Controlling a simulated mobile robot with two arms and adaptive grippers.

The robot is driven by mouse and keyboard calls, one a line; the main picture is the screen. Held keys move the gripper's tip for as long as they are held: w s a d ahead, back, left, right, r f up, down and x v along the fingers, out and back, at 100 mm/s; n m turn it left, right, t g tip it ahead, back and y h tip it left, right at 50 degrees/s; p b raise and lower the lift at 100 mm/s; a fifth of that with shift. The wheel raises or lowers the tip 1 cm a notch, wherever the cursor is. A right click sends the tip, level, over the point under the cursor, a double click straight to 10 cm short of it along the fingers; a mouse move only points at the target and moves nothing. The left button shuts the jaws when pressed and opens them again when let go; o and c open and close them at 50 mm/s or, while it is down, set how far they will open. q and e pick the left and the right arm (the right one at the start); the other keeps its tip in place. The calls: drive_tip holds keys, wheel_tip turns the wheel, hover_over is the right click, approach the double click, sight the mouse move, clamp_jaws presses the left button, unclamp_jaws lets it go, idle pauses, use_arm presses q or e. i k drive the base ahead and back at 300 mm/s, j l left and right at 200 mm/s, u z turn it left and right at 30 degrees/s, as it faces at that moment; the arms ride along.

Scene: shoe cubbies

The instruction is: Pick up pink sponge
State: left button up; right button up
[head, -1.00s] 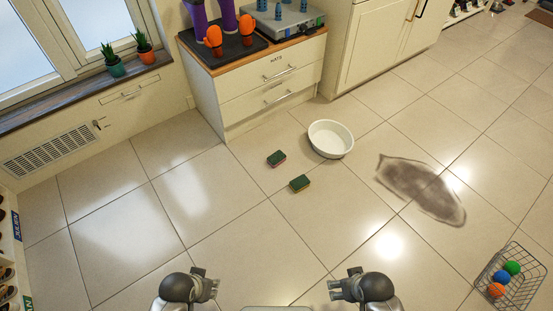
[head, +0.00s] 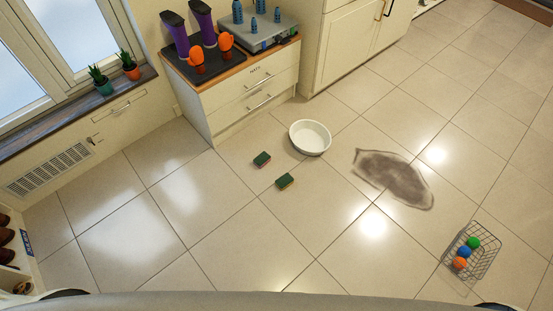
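Two small sponges with dark green tops lie flat on the tiled floor near the middle of the head view. The one farther left (head: 262,159) shows a thin pinkish edge under its green top. The nearer one (head: 285,181) shows a yellowish edge. They are apart from each other, with clear tile around both. Neither of my grippers is in view.
A white basin (head: 310,138) stands just right of the sponges, and a dark stain (head: 394,179) spreads beyond it. A wire basket (head: 482,262) with balls is at lower right. A drawer cabinet (head: 238,98) stands behind. The floor in front of the sponges is open.

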sight(261, 160)
drive_tip(key=i+j+z, duration=0.3)
drive_tip(key=j+z, duration=0.3)
drive_tip(key=i+j+z, duration=0.25)
drive_tip(key=j, duration=0.2)
drive_tip(key=k+l, duration=0.05)
drive_tip(key=k, duration=0.05)
